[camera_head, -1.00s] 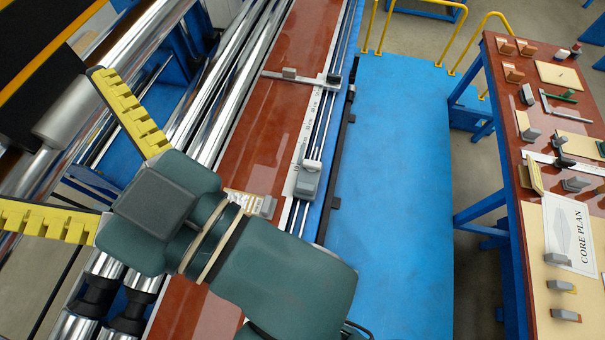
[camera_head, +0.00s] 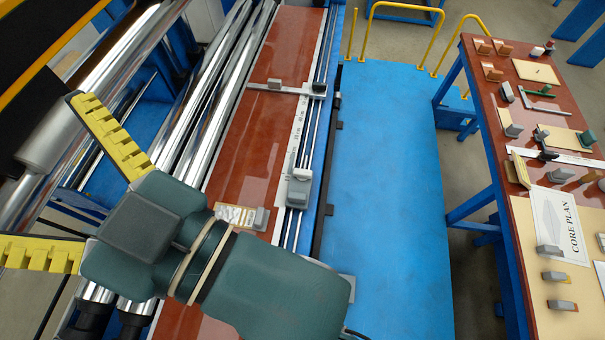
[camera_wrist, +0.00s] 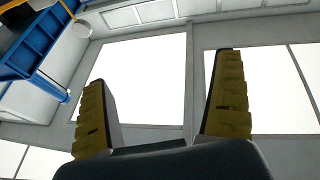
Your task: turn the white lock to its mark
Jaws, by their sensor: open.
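My gripper (camera_head: 38,172) is at the left of the head view, with its two yellow fingers spread wide and nothing between them. In the wrist view my gripper (camera_wrist: 163,68) is open and faces bright windows and a wall. No part can be told for sure as the white lock. A pale grey block (camera_head: 299,188) sits on the rail beside the red-brown bed (camera_head: 259,118), right of my gripper and apart from it. A mark cannot be made out at this size. My arm hides part of the bed.
Shiny rollers (camera_head: 203,103) run along the left of the bed. A cross bar (camera_head: 276,89) spans the bed farther up. A clear blue platform (camera_head: 385,190) lies to the right. A table (camera_head: 549,101) at the far right holds small blocks, tools and a core plan sheet (camera_head: 558,226).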

